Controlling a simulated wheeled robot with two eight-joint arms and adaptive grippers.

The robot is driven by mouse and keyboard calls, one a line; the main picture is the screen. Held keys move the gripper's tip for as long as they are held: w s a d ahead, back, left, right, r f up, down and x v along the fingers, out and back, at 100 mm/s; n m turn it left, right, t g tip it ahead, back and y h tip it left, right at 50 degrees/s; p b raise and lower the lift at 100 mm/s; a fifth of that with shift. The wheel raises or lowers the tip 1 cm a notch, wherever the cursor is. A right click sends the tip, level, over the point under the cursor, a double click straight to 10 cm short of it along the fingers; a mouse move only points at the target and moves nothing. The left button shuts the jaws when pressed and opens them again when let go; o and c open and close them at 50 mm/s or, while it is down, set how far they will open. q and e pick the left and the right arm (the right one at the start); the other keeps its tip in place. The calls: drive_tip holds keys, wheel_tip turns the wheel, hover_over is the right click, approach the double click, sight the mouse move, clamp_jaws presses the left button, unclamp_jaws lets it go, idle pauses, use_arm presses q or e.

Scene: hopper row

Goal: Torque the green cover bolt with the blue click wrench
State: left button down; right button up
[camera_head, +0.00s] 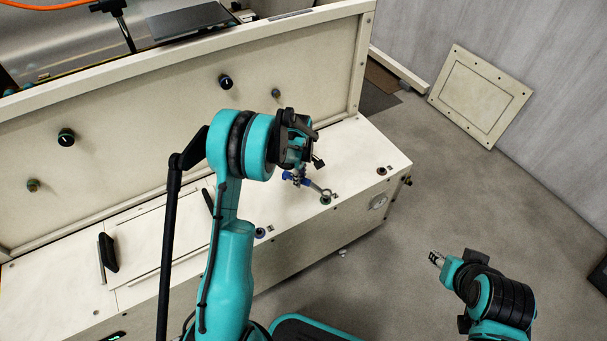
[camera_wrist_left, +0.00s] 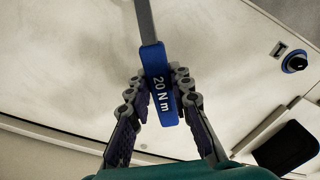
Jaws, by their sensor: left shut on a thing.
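The blue click wrench (camera_head: 290,177) shows its grey shaft and head reaching right and down in the head view. The head of the wrench is at the green cover bolt (camera_head: 325,201) on the cream ledge; I cannot tell whether it is fully seated. My left gripper (camera_head: 298,179) is shut on the blue handle. In the left wrist view the handle (camera_wrist_left: 158,75), marked 20 N m, lies between the fingers of the left gripper (camera_wrist_left: 160,92). The wrench's far end is out of that view. My right gripper (camera_head: 437,258) is over the floor at lower right, too small to judge.
A bolt with a reddish-brown ring (camera_head: 381,170) and a bluish one (camera_head: 260,232) sit on the ledge (camera_head: 360,150). Knobs (camera_head: 66,137) stick out of the upright panel. A black handle (camera_head: 109,252) stands at left. A loose panel (camera_head: 480,95) leans by the wall.

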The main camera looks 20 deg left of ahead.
use_arm(q)
drive_tip(key=s+n, duration=0.2)
drive_tip(key=n, duration=0.1)
drive_tip(key=s+d+n+b, duration=0.1)
drive_tip(key=s+n, duration=0.2)
drive_tip(key=s+d+n, duration=0.1)
drive_tip(key=s+n, duration=0.1)
drive_tip(key=shift+s+d+n, duration=0.2)
drive_tip(key=shift+n, duration=0.2)
drive_tip(key=shift+s+d+n, duration=0.2)
drive_tip(key=shift+s+n, duration=0.05)
drive_tip(key=shift+n, duration=0.15)
drive_tip(key=shift+f, duration=0.4)
drive_tip(key=shift+f, duration=0.15)
drive_tip(key=shift+f, duration=0.45)
drive_tip(key=shift+f, duration=0.2)
idle(0.4)
drive_tip(key=shift+f, duration=0.15)
idle(0.3)
